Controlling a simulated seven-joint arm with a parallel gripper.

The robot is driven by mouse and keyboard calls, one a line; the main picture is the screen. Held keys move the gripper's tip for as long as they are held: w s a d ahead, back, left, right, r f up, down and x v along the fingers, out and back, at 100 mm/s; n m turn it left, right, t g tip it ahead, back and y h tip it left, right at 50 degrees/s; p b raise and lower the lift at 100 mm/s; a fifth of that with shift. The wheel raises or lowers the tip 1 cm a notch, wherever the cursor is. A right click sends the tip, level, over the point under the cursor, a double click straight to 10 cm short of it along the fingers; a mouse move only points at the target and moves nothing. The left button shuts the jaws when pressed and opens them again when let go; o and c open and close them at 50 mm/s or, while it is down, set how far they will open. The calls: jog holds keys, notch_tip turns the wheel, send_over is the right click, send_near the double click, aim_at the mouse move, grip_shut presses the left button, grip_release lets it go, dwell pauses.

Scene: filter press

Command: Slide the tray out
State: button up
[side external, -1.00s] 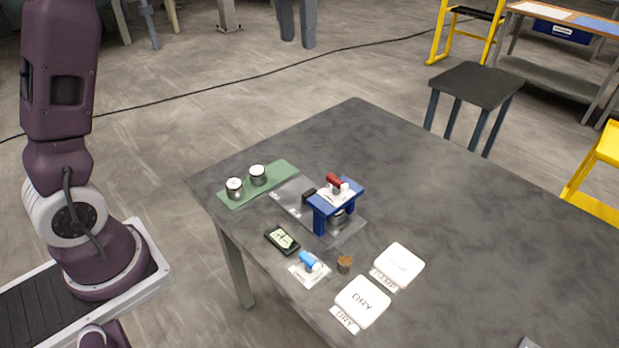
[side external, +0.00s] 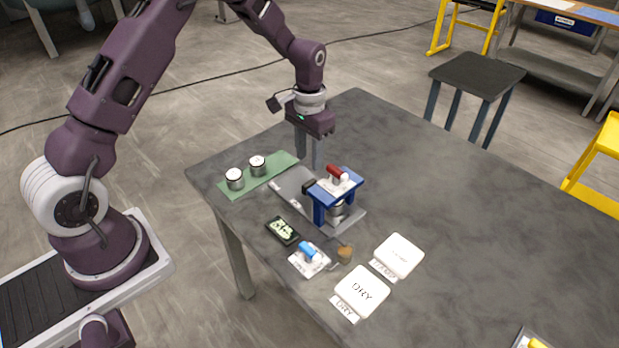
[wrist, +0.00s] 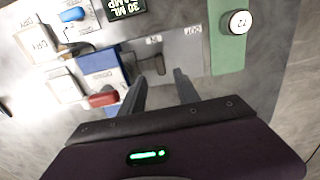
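The blue press (side external: 338,188) with its red-handled lever (side external: 338,174) stands on a grey base plate (side external: 290,184) on the table. A dark handle (side external: 309,186) juts from the press toward the plate's free end. It also shows in the wrist view (wrist: 160,64); most of the tray itself is hidden under the press. My gripper (side external: 310,160) points down over the far side of the plate, apart from the handle. In the wrist view my gripper (wrist: 161,75) is open and empty, its fingertips on either side of the handle's line of sight.
A green mat (side external: 262,177) with two metal cylinders lies left of the plate. A dark display (side external: 282,230), a blue-topped item (side external: 308,252), a small brown piece (side external: 345,253) and two white pads (side external: 362,290) lie in front. The table's right side is mostly clear.

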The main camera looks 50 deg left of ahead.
aim_at(309, 182)
notch_tip(309, 182, down, 8)
jog(key=shift+c, duration=0.5)
grip_shut()
jog(key=shift+w+a+r, duration=0.1)
dwell(1.0)
